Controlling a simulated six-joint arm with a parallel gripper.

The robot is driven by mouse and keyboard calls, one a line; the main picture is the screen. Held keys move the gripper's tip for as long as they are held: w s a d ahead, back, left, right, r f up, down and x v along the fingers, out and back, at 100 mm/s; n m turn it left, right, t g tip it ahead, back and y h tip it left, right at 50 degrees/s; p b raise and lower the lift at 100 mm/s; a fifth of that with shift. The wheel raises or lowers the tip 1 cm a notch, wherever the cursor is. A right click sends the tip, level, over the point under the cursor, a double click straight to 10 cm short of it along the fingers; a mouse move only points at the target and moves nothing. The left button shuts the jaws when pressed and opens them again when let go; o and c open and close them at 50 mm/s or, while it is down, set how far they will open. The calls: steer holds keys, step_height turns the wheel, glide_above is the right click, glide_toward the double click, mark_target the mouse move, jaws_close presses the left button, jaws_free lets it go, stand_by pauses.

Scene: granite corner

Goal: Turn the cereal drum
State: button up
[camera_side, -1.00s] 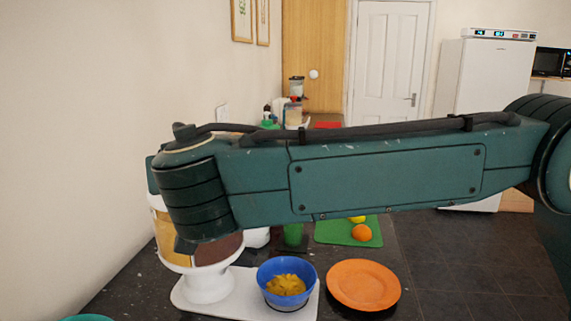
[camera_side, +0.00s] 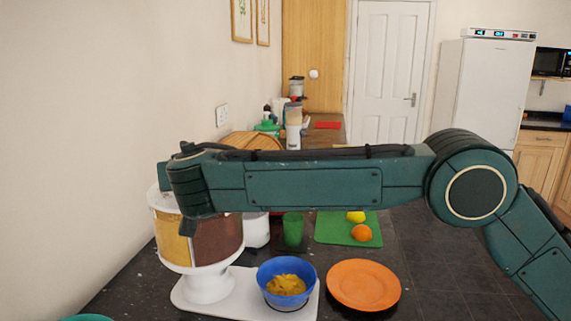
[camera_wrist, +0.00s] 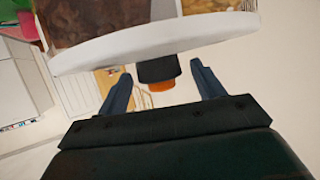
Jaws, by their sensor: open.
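The cereal drum (camera_side: 217,240) stands at the left on a white pedestal, with yellow and brown contents in its sections. My arm crosses in front of its upper part. In the wrist view the drum's white rim (camera_wrist: 150,42) spans the top. Below it a dark knob (camera_wrist: 157,69) with an orange end shows between the fingers of my gripper (camera_wrist: 160,72). The gripper is open, with a gap on each side of the knob. My fingers do not show in the side view. A blue bowl (camera_side: 270,280) with yellow cereal sits on the white base (camera_side: 235,303), right of the pedestal.
An orange plate (camera_side: 363,285) lies right of the bowl. Behind are a green board (camera_side: 335,230) with a lemon and an orange, and a green cup (camera_side: 292,230). A wall is close on the left. The dark counter right of the plate is clear.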

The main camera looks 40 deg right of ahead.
steer(key=c, duration=1.4)
steer(key=shift+o, duration=0.2)
steer(key=shift+d+r+n+y, duration=0.15)
steer(key=shift+n+y, duration=0.25)
steer(key=shift+y, duration=0.1)
steer(key=shift+d+n+t+y, duration=0.15)
steer(key=shift+n+t+y, duration=0.15)
steer(key=shift+n+y, duration=0.8)
steer(key=shift+y, duration=0.2)
steer(key=o, duration=1.4)
steer(key=shift+c, duration=0.2)
